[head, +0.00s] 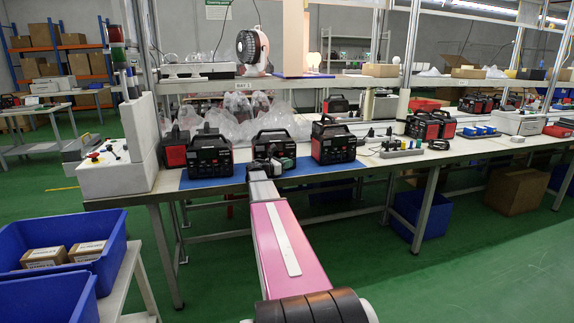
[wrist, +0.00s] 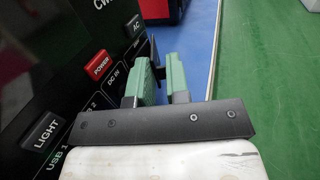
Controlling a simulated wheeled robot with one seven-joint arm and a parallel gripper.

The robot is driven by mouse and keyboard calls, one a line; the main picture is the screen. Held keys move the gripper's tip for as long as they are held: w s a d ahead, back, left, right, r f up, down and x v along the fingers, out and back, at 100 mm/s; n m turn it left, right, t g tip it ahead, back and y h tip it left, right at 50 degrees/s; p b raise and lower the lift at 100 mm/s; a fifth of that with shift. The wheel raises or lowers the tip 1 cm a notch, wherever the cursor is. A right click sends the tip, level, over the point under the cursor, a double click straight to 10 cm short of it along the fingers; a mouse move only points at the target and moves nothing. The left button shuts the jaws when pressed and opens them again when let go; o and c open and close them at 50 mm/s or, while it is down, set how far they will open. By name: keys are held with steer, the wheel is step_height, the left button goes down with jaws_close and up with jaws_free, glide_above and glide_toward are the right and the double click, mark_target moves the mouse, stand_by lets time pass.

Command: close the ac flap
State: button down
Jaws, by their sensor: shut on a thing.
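The middle power station (head: 271,142) is black and red and stands upright on a blue mat. Its dark front panel (wrist: 62,80) fills the left of the wrist view, with LIGHT, POWER, AC and DC labels. My gripper (head: 275,165) is at the front of this station. In the wrist view the green fingers of my gripper (wrist: 162,75) are close together beside the panel. A thin dark piece, which looks like the AC flap (wrist: 154,50), stands out from the panel and runs down between the fingers. Most of it is hidden by them.
Similar power stations stand to the left (head: 209,157) and right (head: 334,142) on the blue mat (head: 213,181). A white control box (head: 113,179) is at the table's left end. A shelf (head: 285,84) runs above the table. Blue bins (head: 62,245) are at the lower left.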

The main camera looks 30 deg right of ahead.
steer(key=c, duration=1.2)
jaws_free()
steer(key=shift+o, duration=0.2)
steer(key=shift+s, duration=0.15)
